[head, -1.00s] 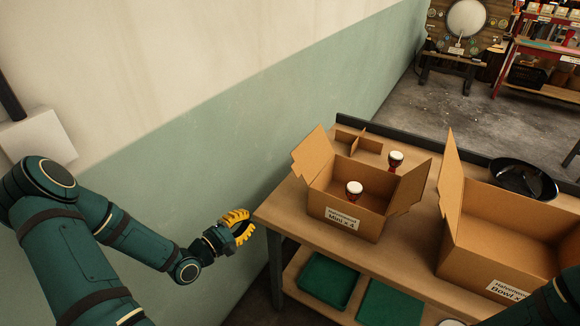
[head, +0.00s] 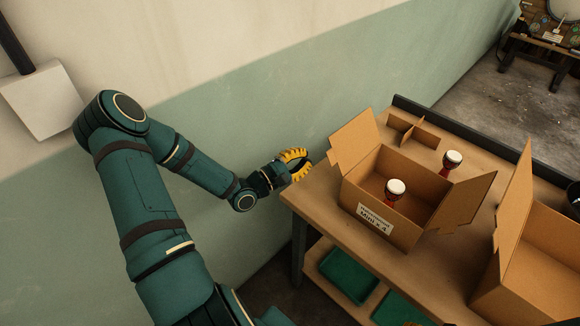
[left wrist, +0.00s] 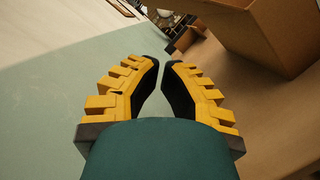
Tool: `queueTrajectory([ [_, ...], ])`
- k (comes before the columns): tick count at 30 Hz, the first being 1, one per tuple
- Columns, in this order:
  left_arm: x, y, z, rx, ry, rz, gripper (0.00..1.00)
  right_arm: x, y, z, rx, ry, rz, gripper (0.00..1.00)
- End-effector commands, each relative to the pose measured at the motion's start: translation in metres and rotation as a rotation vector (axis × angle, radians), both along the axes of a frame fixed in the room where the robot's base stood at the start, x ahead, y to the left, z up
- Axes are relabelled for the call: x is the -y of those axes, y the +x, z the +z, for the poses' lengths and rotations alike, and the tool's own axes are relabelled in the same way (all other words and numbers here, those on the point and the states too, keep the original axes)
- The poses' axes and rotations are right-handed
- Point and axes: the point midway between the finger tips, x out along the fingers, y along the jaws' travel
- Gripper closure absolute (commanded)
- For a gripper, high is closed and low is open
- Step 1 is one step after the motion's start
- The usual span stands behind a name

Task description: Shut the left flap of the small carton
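The small carton (head: 405,232), labelled "Mini x 4", stands on the workbench. Its left flap (head: 354,139) stands up and leans outward, open. Its right flap (head: 467,203) is also open, spread to the right. A small red goblet drum with a white head (head: 393,197) is inside. My left gripper (head: 306,161) is left of the carton by the bench's left edge, apart from the flap. In the left wrist view its yellow fingers (left wrist: 164,66) are empty, with a narrow gap between the tips. A cardboard box side (left wrist: 262,30) shows there at upper right. My right gripper is out of view.
A second goblet drum (head: 452,162) and a cardboard divider (head: 413,131) are behind the carton on the workbench (head: 318,205). A larger open carton (head: 540,265) stands at right. The green wall (head: 250,130) is close behind my left arm. Green trays (head: 347,275) lie below.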

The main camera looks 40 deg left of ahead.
Motion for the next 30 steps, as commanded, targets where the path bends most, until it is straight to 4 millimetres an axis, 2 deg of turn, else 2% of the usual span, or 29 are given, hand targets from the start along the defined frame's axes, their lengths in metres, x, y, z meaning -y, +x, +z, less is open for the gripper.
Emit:
queueTrajectory([
  [4, 0.009, 0.027, 0.003, 0.002, 0.0, -0.003, 1.0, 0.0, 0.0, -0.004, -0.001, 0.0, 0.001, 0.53],
  [9, 0.03, 0.022, 0.018, 0.0, 0.0, -0.002, 1.0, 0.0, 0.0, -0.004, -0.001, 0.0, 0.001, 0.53],
  [13, 0.038, 0.021, 0.023, 0.0, 0.0, -0.001, 1.0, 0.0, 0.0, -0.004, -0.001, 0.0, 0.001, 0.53],
  [30, 0.041, 0.021, 0.026, 0.0, 0.014, 0.0, 1.0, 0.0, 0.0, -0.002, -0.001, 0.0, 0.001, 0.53],
])
